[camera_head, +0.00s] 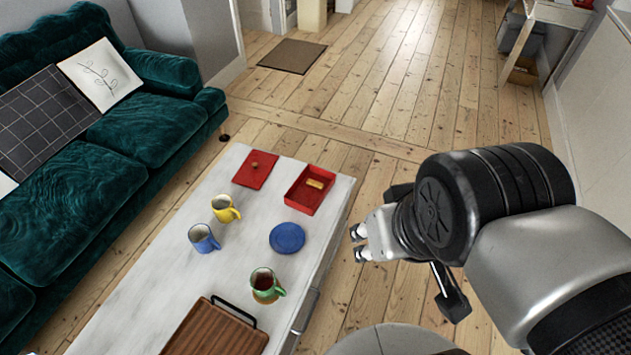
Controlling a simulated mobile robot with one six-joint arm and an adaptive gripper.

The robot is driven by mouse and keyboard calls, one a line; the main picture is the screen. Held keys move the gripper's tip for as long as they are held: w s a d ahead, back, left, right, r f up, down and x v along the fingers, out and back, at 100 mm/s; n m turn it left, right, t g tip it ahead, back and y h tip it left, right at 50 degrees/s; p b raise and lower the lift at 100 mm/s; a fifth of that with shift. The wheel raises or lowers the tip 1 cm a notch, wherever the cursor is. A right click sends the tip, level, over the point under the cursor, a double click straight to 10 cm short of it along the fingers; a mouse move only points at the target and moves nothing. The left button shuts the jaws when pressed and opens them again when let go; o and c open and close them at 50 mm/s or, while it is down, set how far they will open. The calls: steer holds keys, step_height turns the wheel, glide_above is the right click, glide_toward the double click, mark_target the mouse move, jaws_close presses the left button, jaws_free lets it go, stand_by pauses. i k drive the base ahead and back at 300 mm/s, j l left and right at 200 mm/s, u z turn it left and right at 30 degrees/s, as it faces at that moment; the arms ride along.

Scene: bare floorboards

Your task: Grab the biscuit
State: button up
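The biscuit (315,184) is a small tan bar lying inside an open red box (299,198) at the far right corner of the white table. A flat red lid (255,169) with a small knob lies to the left of the box. My gripper (357,243) is to the right of the table, past its edge, nearer to me than the box and apart from it. Its two fingertips point left with a gap between them, and nothing shows in that gap.
On the white table (165,272) stand a yellow mug (226,211), a blue mug (202,241), a blue plate (287,238), a green mug (266,288) with dark contents and a wooden tray (213,335) with a black handle. A green sofa (150,128) stands left.

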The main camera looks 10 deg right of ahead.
mark_target(318, 185)
steer(key=u, duration=0.15)
steer(key=i+l+u, duration=0.55)
steer(key=l+u, duration=0.15)
steer(key=i+l+u, duration=0.2)
steer(key=l, duration=0.25)
steer(key=l+u, duration=0.25)
steer(key=i+l, duration=0.1)
steer(key=l, duration=0.4)
steer(key=i+l, duration=0.1)
steer(key=l, duration=0.35)
